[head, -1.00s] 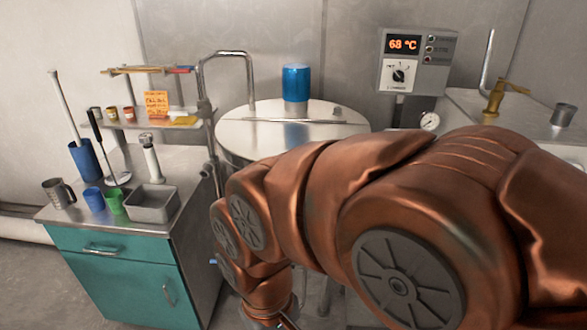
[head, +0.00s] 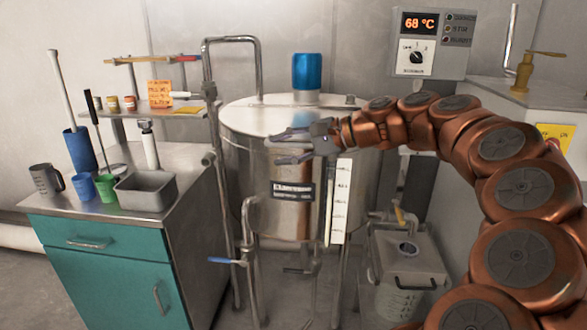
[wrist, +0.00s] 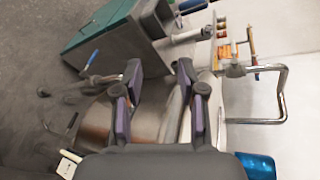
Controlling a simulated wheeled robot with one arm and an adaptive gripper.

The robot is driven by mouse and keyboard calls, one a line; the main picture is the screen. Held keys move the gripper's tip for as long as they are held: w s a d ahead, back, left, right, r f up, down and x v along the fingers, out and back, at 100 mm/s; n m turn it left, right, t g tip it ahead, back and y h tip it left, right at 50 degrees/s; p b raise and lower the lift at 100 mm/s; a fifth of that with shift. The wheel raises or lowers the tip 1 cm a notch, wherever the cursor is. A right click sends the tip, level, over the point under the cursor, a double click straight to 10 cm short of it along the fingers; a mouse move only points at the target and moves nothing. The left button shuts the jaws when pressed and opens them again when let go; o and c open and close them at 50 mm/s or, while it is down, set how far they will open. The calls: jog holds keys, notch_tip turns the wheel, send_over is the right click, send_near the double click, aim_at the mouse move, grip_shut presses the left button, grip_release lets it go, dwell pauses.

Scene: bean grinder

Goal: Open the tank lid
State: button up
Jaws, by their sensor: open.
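The steel tank (head: 250,165) stands in the middle of the head view with its round lid (head: 255,118) down flat on top. A thin bar crosses the lid, and a blue cylinder (head: 307,72) stands at its back. My gripper (head: 272,149) is open and empty at the tank's upper front, close to the lid's front rim. I cannot tell whether it touches the rim. In the wrist view my gripper's two dark fingers (wrist: 158,76) are spread, with the tank's curved side (wrist: 150,112) behind and partly between them. My gripper and forearm hide part of the front rim.
A bent pipe (head: 207,75) rises left of the tank. A teal cabinet (head: 115,270) at left bears cups, a grey bin (head: 146,192) and a small shelf. A control box (head: 417,42) reading 68 °C hangs at back right. A lidded container (head: 402,265) stands low at right.

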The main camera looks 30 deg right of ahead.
aim_at(299, 145)
jog(key=d+m+t, duration=0.1)
jog(key=d, duration=0.2)
jog(key=d+f+m+t+b, duration=0.1)
jog(key=d, duration=0.2)
jog(key=d+m+t+h, duration=0.1)
jog(key=d, duration=0.3)
jog(key=shift+f+m, duration=0.2)
jog(key=shift+m, duration=0.1)
jog(key=b+x, duration=0.1)
jog(key=x, duration=0.6)
jog(key=shift+w+a, duration=0.1)
jog(key=shift+w, duration=0.05)
grip_shut()
